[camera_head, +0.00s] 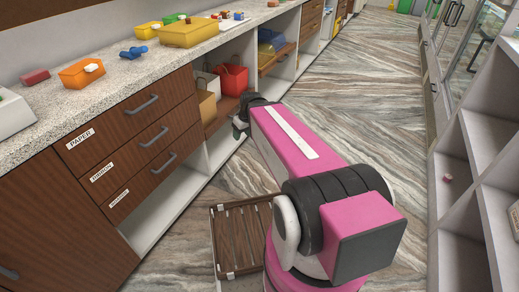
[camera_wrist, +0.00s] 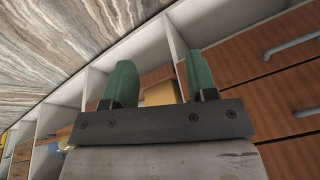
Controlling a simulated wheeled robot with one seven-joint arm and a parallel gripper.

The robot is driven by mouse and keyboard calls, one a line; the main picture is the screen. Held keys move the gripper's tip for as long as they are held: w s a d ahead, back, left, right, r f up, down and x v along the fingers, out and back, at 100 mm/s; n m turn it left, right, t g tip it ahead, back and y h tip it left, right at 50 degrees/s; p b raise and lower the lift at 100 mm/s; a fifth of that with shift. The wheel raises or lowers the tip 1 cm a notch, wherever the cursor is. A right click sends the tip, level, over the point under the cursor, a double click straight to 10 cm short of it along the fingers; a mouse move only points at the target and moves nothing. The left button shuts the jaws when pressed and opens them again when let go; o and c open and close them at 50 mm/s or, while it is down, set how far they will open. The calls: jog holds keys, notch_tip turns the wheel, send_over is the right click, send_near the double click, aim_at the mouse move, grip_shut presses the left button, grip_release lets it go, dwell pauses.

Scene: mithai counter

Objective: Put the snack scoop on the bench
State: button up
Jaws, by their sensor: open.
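I cannot make out a snack scoop for certain in either view. A small blue object (camera_head: 133,52) on the speckled counter (camera_head: 100,100) is too small to identify. No separate bench is clear to me. My gripper (camera_head: 241,128) is low in front of the open shelves under the counter, partly hidden by my pink arm. In the wrist view, its two green fingers (camera_wrist: 161,85) stand wide apart with nothing between them. A tan box (camera_head: 207,106) sits in the shelves close to the gripper; it also shows beyond the fingers in the wrist view (camera_wrist: 160,93).
A red container (camera_head: 231,79) stands in the shelves. Orange (camera_head: 82,73) and yellow (camera_head: 188,33) boxes stand on the counter. Labelled drawers (camera_head: 130,140) are shut. A slatted wooden tray (camera_head: 240,237) is beside my arm. White shelving (camera_head: 480,140) bounds the right; the aisle floor (camera_head: 370,90) is clear.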

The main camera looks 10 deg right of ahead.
jog(key=s+d+f+m+g+h, duration=0.1)
jog(key=s+d+f+m+h, duration=0.1)
jog(key=s+d+f+m, duration=0.2)
jog(key=shift+s+d+f+m+g, duration=0.4)
jog(key=shift+s+d+m, duration=0.3)
jog(key=shift+s+d, duration=0.4)
